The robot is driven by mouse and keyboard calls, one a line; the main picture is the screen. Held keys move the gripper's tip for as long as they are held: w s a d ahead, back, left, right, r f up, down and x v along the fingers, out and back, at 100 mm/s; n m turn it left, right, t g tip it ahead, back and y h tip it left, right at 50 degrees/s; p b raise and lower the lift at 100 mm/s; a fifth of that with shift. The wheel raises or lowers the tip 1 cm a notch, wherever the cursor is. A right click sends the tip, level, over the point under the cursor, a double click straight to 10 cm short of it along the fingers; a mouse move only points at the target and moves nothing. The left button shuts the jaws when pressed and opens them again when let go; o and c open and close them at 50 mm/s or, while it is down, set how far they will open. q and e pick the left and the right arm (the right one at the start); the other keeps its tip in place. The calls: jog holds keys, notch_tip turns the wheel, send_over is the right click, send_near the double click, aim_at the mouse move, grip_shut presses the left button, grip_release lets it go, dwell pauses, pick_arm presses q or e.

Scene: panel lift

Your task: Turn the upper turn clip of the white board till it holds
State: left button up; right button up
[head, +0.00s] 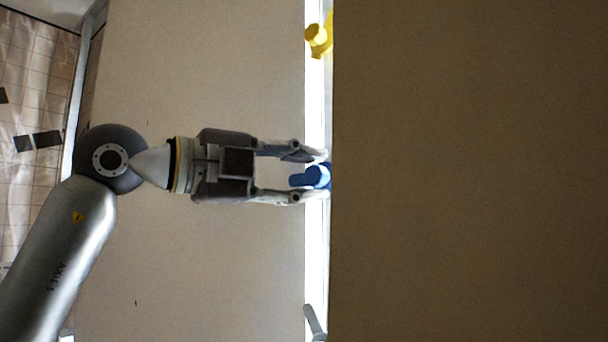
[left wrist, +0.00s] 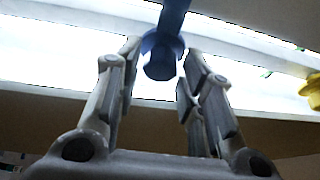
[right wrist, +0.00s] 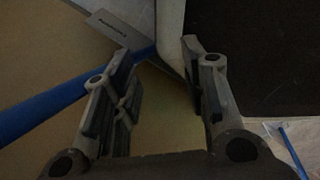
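A blue turn clip (head: 317,176) sits on a bright white strip (head: 316,260) in the head view. My left gripper (head: 322,176) is open, with a finger on either side of the clip. The left wrist view shows the clip's round blue knob (left wrist: 161,58) and its bar between the open fingertips (left wrist: 160,62), with gaps on both sides. A yellow clip (head: 318,40) is higher on the same strip and also shows in the left wrist view (left wrist: 311,92). My right gripper (right wrist: 160,52) is open in the right wrist view and outside the head view. I cannot tell which surface is the white board.
A large tan panel (head: 200,80) lies left of the strip and a dark brown panel (head: 470,170) lies right of it. A grey lever (head: 315,322) is low on the strip. In the right wrist view, a blue bar (right wrist: 60,100) and a grey plate (right wrist: 112,32) are near the fingers.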

pick_arm(q)
jog(key=v, duration=1.1)
jog(key=shift+a, duration=0.35)
jog(key=shift+s, duration=0.1)
